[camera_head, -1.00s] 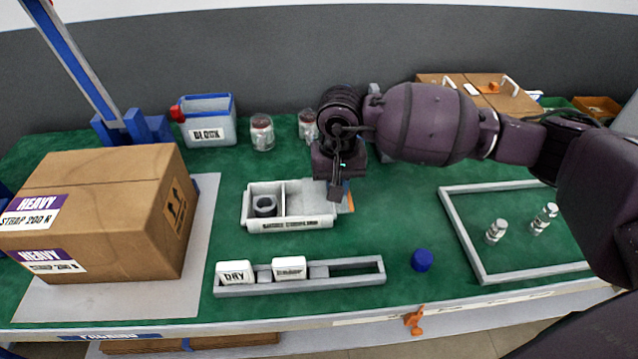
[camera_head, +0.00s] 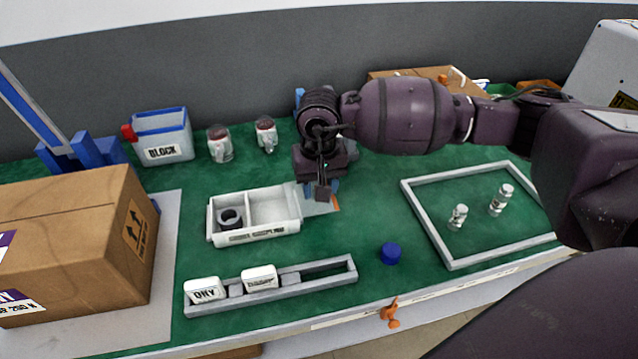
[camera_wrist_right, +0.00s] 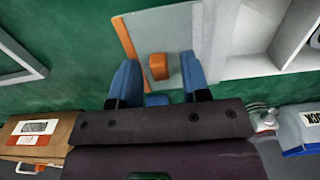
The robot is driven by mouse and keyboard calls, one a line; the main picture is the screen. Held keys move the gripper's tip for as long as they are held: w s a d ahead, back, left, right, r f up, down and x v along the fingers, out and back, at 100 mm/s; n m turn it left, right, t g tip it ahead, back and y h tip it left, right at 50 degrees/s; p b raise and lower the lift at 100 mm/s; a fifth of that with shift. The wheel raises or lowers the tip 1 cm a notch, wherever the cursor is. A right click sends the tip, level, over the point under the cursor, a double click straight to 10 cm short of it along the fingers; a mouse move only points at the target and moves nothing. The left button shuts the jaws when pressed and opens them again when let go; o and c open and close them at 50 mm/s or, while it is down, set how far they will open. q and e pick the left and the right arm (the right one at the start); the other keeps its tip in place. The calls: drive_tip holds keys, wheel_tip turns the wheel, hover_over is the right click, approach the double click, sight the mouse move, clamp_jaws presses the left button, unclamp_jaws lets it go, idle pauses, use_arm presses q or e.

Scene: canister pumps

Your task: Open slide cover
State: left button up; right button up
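A white open-topped box (camera_head: 255,234) with two compartments stands mid-table. The left compartment holds a dark ring-shaped part (camera_head: 230,218); the right one looks empty. The slide cover (camera_head: 312,208) is a pale flat plate with an orange edge, sticking out at the box's right side and partly hidden by my gripper. In the right wrist view the cover (camera_wrist_right: 148,38) carries an orange knob (camera_wrist_right: 159,67). My right gripper (camera_wrist_right: 159,60) is open over the cover, its blue fingers on either side of the knob with gaps between. My left gripper is not in view.
A grey rail (camera_head: 318,291) with two white blocks lies in front of the box, with a blue cap (camera_head: 391,253) to its right. A grey frame (camera_head: 452,263) with two small canisters is at right. A large carton (camera_head: 60,240) stands left. Jars (camera_head: 220,150) are behind.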

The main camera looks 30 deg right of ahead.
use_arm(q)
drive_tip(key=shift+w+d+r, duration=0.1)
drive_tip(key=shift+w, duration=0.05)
use_arm(e)
drive_tip(key=shift+r, duration=0.1)
drive_tip(key=shift+r, duration=0.4)
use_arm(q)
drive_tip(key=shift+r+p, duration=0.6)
use_arm(e)
wheel_tip(320, 180, up, 10)
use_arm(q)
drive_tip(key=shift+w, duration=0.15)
use_arm(e)
drive_tip(key=shift+f, duration=0.1)
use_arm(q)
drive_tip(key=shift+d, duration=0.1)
